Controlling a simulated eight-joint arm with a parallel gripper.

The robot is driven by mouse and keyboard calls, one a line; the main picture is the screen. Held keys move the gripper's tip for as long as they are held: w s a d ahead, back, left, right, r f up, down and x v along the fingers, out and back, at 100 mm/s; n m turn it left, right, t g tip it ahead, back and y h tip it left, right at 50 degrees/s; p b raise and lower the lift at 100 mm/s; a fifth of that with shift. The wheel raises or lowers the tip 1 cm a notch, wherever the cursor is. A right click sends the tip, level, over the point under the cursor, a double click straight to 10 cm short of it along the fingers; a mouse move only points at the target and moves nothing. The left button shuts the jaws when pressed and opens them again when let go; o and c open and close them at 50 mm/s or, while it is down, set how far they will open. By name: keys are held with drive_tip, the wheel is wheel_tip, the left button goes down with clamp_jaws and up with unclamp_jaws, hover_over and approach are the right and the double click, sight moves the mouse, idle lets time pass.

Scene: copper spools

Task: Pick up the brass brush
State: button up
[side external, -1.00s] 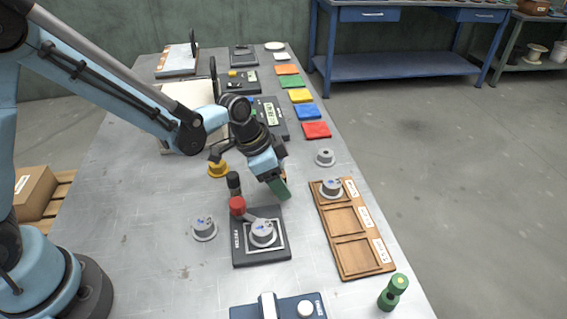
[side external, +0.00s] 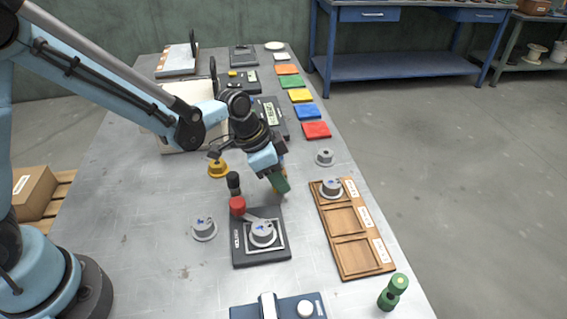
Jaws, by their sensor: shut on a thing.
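My gripper (side external: 277,176) is over the middle of the table, pointing down and a little to the right.
A wooden tray (side external: 352,257) lies to the right, with a green spool-like piece (side external: 394,291) near the front edge. Coloured pads (side external: 317,130) line the right side.

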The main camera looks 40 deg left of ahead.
sight(284, 173)
drive_tip(key=r, duration=0.3)
drive_tip(key=shift+s+d+r, duration=0.3)
drive_tip(key=shift+r, duration=0.1)
drive_tip(key=s+d+r, duration=0.6)
drive_tip(key=s+d, duration=0.1)
drive_tip(key=s, duration=0.1)
drive_tip(key=shift+r, duration=0.2)
drive_tip(key=shift+d, duration=0.1)
drive_tip(key=o, duration=0.4)
drive_tip(key=shift+c, duration=1.4)
drive_tip(key=shift+s, duration=0.15)
